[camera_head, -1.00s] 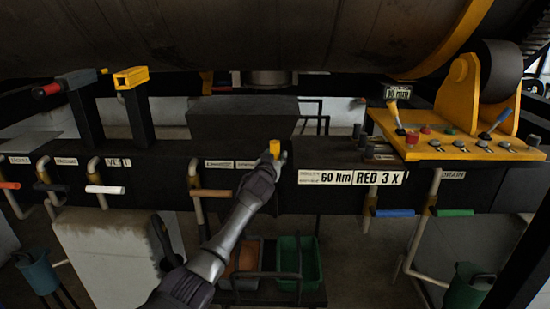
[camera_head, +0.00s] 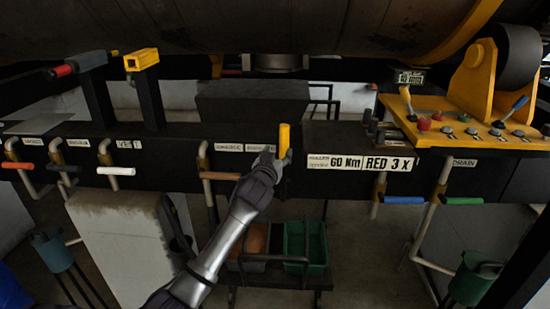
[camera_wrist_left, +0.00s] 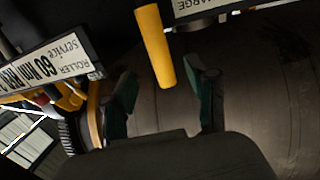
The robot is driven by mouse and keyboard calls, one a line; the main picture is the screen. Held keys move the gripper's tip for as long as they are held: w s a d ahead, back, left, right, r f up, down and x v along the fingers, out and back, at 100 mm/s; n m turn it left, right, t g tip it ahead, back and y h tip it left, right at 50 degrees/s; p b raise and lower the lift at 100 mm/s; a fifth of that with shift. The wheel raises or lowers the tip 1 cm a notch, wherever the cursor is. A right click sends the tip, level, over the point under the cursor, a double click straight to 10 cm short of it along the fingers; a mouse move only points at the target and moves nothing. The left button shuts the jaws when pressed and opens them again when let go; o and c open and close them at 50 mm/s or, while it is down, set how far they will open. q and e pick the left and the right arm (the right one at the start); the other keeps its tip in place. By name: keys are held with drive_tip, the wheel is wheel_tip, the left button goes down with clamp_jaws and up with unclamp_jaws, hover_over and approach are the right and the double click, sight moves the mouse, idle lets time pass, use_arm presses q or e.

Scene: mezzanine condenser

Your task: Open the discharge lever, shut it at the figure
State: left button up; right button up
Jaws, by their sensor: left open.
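The discharge lever (camera_head: 284,140) is a yellow handle standing up at the front of the black rail. My right gripper is not visible.
Several coloured bar handles hang along the rail, including a brown one (camera_head: 220,176) left of my gripper and a blue one (camera_head: 404,200). A yellow control panel (camera_head: 470,133) stands at right. A green bin (camera_head: 305,246) is below. A large drum (camera_head: 270,22) hangs overhead.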

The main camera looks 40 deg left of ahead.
use_arm(q)
drive_tip(key=shift+v, duration=1.15)
